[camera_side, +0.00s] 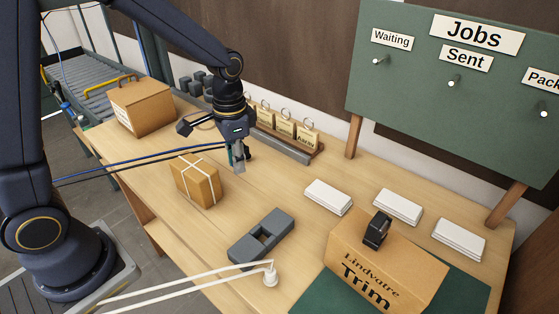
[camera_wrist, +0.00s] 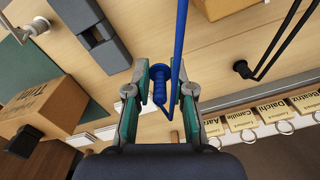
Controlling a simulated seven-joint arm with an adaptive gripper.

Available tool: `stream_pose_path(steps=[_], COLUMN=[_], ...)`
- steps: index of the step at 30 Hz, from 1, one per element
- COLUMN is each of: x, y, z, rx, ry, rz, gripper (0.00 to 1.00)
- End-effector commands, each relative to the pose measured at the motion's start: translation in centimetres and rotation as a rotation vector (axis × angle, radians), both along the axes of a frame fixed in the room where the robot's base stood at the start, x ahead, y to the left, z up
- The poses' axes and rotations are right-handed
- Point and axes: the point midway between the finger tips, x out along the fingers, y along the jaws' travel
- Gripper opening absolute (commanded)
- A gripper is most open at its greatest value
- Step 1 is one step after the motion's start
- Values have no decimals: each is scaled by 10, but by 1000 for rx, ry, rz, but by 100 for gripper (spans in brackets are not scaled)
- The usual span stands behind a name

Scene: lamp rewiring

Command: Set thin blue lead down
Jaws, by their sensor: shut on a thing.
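The thin blue lead's cable (camera_wrist: 179,40) rises from between my fingers in the wrist view. Its ribbed blue end (camera_wrist: 159,84) sits between the green finger pads. My gripper (camera_wrist: 161,92) is shut on this lead. In the side view my gripper (camera_side: 238,164) points down over the middle of the table, behind and right of the tied parcel. The blue cable (camera_side: 135,160) runs to it from the left. The lead's end is mostly hidden there by the fingers, and I cannot tell its exact height over the wood.
A black lead end (camera_wrist: 242,68) stands close by. A white lead end (camera_side: 270,277) is at the front edge near a grey slotted block (camera_side: 245,251). A tied parcel (camera_side: 190,185), tag rack (camera_side: 285,143), white stacks (camera_side: 328,196) and Trim box (camera_side: 345,240) surround open wood.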

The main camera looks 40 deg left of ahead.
Motion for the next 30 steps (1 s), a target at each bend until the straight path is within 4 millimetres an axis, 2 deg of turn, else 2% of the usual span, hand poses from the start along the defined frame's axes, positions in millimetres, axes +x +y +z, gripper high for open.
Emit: stream_pose_path(steps=[3,8,11,14,18,21,26,30], x=[11,30,39,42,35,26,15,30], y=[8,50,86,131,194,226,249,261], z=[5,9,10,10,7,4,-1,-11], rx=[0,0,0,0,0,-1,-5,-7], ry=[-8,-10,-13,-12,-12,-11,-3,-2], rz=[-90,-147,-147,-120,-32,44,107,118], gripper=[7,7,7,7,7,7,7,7])
